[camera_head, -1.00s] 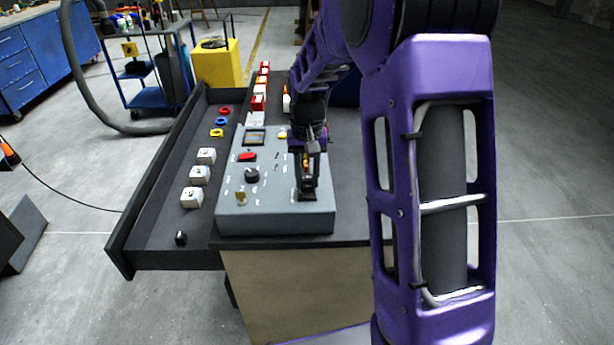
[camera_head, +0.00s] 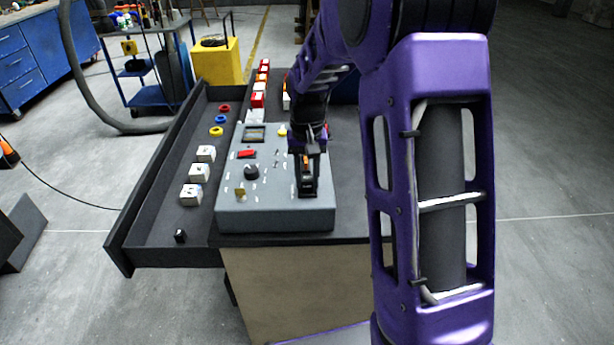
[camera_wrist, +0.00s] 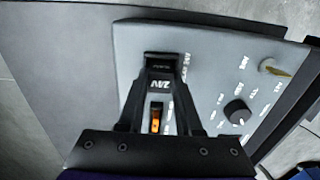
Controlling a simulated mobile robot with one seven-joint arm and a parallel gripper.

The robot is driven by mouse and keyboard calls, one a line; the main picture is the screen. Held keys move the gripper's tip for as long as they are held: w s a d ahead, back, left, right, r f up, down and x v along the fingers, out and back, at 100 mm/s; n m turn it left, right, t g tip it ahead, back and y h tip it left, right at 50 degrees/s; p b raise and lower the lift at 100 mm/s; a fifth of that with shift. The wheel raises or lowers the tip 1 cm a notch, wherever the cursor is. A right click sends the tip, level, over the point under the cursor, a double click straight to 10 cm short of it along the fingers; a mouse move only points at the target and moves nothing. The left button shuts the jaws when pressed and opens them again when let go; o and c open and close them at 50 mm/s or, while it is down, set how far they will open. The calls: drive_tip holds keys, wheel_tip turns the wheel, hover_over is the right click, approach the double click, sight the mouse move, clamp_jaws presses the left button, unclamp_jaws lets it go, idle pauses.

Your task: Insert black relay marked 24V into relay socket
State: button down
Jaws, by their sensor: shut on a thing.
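The black relay (camera_wrist: 159,88) with white 24V lettering sits between my fingers in the wrist view, with an orange part on its near side. My gripper (camera_head: 308,186) is shut on it at the right front of the grey control box (camera_head: 275,222). My gripper's fingers (camera_wrist: 162,82) also show in the wrist view, one along each side of the relay. The relay is over the socket area beside the white RELAY 24V print. The socket is mostly hidden by the relay and fingers. I cannot tell whether the relay is seated in it.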

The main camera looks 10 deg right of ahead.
drive_tip(key=c, duration=0.5)
unclamp_jaws()
